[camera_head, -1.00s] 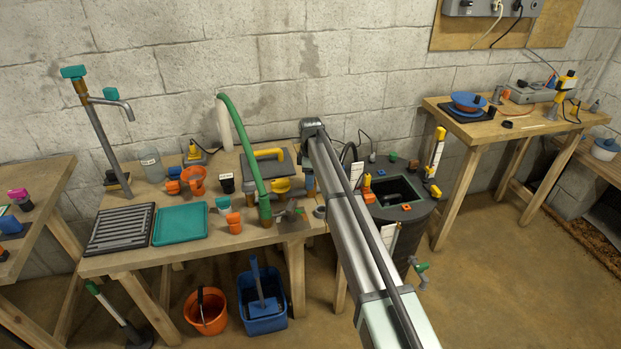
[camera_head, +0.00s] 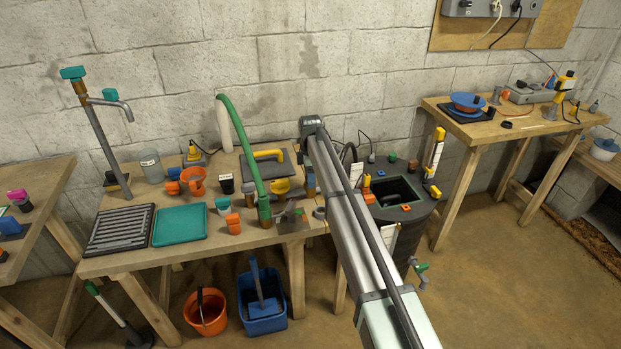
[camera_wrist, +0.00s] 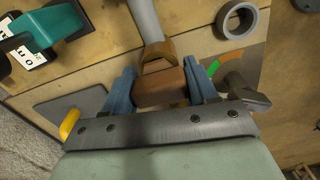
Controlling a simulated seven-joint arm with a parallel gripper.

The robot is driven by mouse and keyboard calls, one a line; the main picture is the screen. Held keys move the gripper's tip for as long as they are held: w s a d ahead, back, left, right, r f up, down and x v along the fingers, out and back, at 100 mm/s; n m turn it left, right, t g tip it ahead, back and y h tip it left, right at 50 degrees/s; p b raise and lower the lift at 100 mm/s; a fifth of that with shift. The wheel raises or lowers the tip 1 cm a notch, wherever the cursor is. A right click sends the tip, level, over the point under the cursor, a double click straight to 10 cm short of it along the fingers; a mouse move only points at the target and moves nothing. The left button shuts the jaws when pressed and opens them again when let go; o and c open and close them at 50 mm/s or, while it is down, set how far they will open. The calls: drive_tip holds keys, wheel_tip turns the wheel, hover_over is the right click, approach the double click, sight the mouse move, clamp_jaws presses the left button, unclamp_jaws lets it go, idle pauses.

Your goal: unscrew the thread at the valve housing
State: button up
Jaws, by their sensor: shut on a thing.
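In the wrist view, the two blue fingers of my gripper (camera_wrist: 161,88) are closed on the sides of a brown block-like fitting (camera_wrist: 158,88). A brass-coloured collar (camera_wrist: 157,50) adjoins this fitting, and a grey pipe (camera_wrist: 145,18) runs from the collar to the top edge. I cannot tell which part is the valve housing, and no thread shows. A dark grey lever (camera_wrist: 247,94) lies just right of the fingers, beside an orange and green marking (camera_wrist: 222,63). In the head view, my arm largely hides the gripped place at the workbench's right end.
A grey ring (camera_wrist: 237,20) lies near the fitting. A teal part with a white lettered label (camera_wrist: 45,28) is at upper left. On the workbench (camera_head: 215,247), a green hose (camera_head: 243,150) arches left of my arm. A dark barrel (camera_head: 410,212) stands close on the right.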

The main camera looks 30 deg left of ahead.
drive_tip(key=shift+r, duration=1.5)
drive_tip(key=shift+r, duration=0.15)
drive_tip(key=shift+r, duration=2.95)
